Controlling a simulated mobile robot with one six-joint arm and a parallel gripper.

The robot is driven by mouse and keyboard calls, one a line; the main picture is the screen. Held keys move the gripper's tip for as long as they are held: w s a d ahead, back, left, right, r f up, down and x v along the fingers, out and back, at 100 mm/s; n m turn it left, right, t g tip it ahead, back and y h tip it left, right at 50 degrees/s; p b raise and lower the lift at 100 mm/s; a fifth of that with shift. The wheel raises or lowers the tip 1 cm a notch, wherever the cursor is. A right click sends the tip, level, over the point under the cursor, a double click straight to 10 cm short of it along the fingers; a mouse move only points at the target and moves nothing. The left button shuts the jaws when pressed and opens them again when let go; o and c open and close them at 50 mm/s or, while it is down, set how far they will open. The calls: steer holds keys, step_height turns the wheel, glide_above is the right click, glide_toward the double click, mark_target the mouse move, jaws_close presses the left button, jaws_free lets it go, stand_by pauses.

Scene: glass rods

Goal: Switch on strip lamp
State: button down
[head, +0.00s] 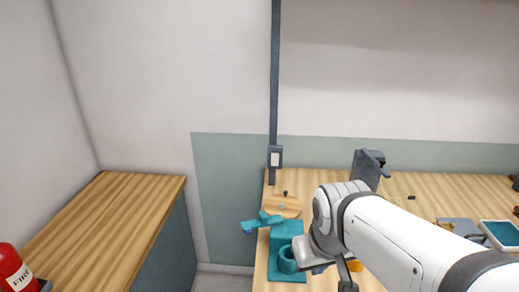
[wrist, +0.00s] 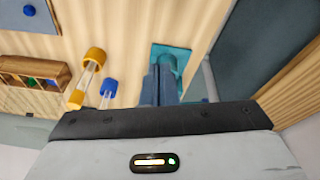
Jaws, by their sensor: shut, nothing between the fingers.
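A dark grey vertical post (head: 274,80) runs up the wall at the back left of the bench. A small grey box with a pale switch plate (head: 275,159) sits low on it; its setting is too small to tell. No lit lamp shows. In the head view my arm reaches in from the lower right, and the fingertips are hard to make out. The switch is up and behind, well apart from my gripper.
A teal stand with a cup (head: 287,236) and a round wooden board (head: 283,206) stand before the switch. Yellow-capped (wrist: 87,75) and blue-capped (wrist: 108,93) glass tubes are near my fingers. A dark grey device (head: 367,169) stands at the back.

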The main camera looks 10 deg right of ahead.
steer(key=w+d+r+n+t+h, duration=0.2)
steer(key=w+n, duration=0.7)
steer(key=w, duration=0.3)
steer(key=w+d+r+n+t+h, duration=0.1)
steer(key=w+d+n+t, duration=0.1)
steer(key=w+n, duration=0.8)
steer(key=w+a+f+n+t, duration=0.1)
steer(key=w+a+n, duration=0.1)
steer(key=w+n, duration=0.2)
steer(key=w+a+n+t+y, duration=0.1)
steer(key=w+a+n, duration=0.1)
steer(key=w+n, duration=0.3)
steer(key=w+a+f+n+t, duration=0.1)
steer(key=w+a+n, duration=0.1)
steer(key=w+n, duration=0.3)
steer(key=w, duration=0.3)
steer(key=shift+a+f, duration=0.3)
steer(key=shift+a, duration=0.05)
